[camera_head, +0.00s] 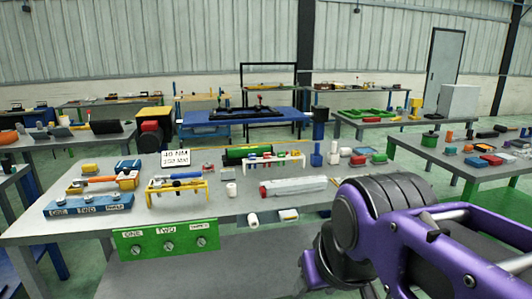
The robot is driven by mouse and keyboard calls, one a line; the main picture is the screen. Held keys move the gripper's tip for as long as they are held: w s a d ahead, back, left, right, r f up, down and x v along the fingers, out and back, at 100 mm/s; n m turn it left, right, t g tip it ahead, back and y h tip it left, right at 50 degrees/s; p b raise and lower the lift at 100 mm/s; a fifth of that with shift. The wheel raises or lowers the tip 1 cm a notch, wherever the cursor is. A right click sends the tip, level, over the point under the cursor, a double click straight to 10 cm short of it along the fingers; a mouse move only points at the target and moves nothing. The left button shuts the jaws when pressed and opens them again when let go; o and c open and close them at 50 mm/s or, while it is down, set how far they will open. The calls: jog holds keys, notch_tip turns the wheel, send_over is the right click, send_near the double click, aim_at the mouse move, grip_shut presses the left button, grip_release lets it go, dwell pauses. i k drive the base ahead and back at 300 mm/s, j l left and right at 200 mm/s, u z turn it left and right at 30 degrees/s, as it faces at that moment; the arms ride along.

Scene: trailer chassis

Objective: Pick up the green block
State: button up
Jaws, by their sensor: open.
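A small green block (379,158) lies near the right end of the grey workbench (225,205), next to a red piece (358,160). My purple and black arm fills the lower right, in front of the bench's right end. Its lower end runs out of the frame, and no gripper fingertips show. Nothing is seen touching the green pieces.
A green cylinder (248,153), a colored peg rack (270,163), a clear case (293,186) and white cylinders (253,220) stand on the bench. A blue panel (88,206) is at the left. A green panel (167,240) hangs at the front edge.

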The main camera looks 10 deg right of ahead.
aim_at(381, 158)
jog(key=z, duration=1.05)
jog(key=i+l+u, duration=0.15)
jog(key=u, duration=0.2)
jog(key=i+l+u, duration=0.2)
jog(key=u, duration=0.15)
jog(key=i+l+u, duration=0.15)
jog(key=l, duration=0.25)
jog(key=i+l+u, duration=0.15)
jog(key=i+l, duration=0.3)
jog(key=l, duration=0.2)
jog(key=i+l, duration=0.15)
jog(key=l, duration=0.15)
jog(key=i+l+u, duration=0.1)
jog(key=l, duration=0.25)
jog(key=i+l, duration=0.15)
jog(key=l, duration=0.2)
jog(key=i+l, duration=0.15)
jog(key=l, duration=0.2)
jog(key=i+l+u, duration=0.1)
jog(key=l, duration=1)
jog(key=i+u, duration=0.05)
